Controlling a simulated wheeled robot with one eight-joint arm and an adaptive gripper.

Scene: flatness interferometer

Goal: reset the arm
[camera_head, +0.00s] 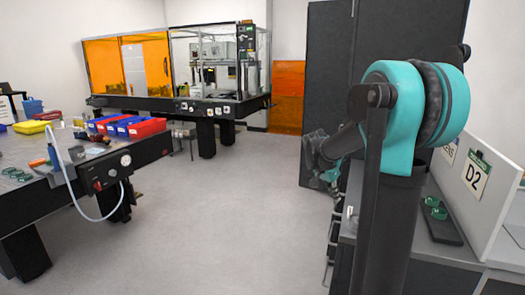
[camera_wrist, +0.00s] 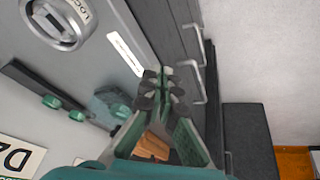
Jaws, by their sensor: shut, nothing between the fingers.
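My gripper (camera_wrist: 165,80) is in the wrist view with its dark fingertips together and nothing held between them. It hangs over the edge of a grey bench, above the drawer fronts (camera_wrist: 186,45). In the head view my arm rises at the right, bends at a large teal joint and reaches away past the bench's left edge. The arm's far end is small and dark there, so the fingers are hard to make out.
A D2 sign (camera_head: 473,179) stands on the right bench, with green pieces on a dark bar (camera_head: 441,222) beside it. A table with coloured bins (camera_head: 105,124) is at left. An orange-panelled enclosure (camera_head: 128,65) stands behind. The floor (camera_head: 225,215) between is clear.

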